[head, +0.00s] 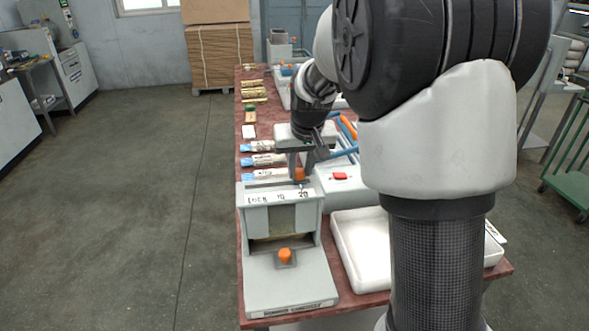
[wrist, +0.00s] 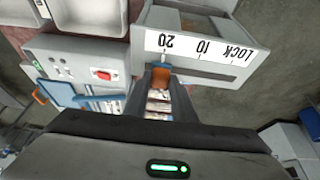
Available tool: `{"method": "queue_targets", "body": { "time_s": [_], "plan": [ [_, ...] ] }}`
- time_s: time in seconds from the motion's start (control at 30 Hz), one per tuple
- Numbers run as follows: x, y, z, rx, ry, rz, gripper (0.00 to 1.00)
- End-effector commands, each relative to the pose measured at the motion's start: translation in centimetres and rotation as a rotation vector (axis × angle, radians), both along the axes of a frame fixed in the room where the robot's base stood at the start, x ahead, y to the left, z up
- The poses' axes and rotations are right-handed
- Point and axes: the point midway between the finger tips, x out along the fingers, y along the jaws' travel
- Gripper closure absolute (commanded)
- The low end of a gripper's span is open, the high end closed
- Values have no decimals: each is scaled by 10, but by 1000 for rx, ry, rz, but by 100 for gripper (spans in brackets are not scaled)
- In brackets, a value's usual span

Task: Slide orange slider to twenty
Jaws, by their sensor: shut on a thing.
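The grey press (head: 284,215) stands at the near end of the table and carries a white scale strip marked LOCK, 10 and 20. The scale (wrist: 200,48) shows upside down in the wrist view, with 20 at its left end. The orange slider (head: 299,174) is at the 20 end of the scale, just behind the strip. In the wrist view the slider (wrist: 160,74) lies in line with the 20 mark. My gripper (head: 299,163) is shut on the slider from above, and its fingers partly hide it.
A second orange knob (head: 285,254) sits low on the press front. A control box with a red switch (head: 340,176) and a white tray (head: 360,245) stand to the right. Several labelled packets (head: 262,160) lie behind the press. Floor to the left is clear.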

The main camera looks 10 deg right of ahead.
Motion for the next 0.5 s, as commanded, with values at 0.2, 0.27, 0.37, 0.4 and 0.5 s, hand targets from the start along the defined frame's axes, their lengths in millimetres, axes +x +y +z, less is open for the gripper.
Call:
{"method": "queue_targets", "body": {
  "time_s": [0.2,0.27,0.37,0.4,0.5],
  "plan": [
    [0,-5,1,-6,-1,-4,58],
    [0,-4,0,-6,-1,-4,58],
    [0,-3,0,-5,0,-3,58],
    [0,-3,0,-4,0,-3,58],
    [0,-3,3,-4,-1,-3,58]
  ]
}}
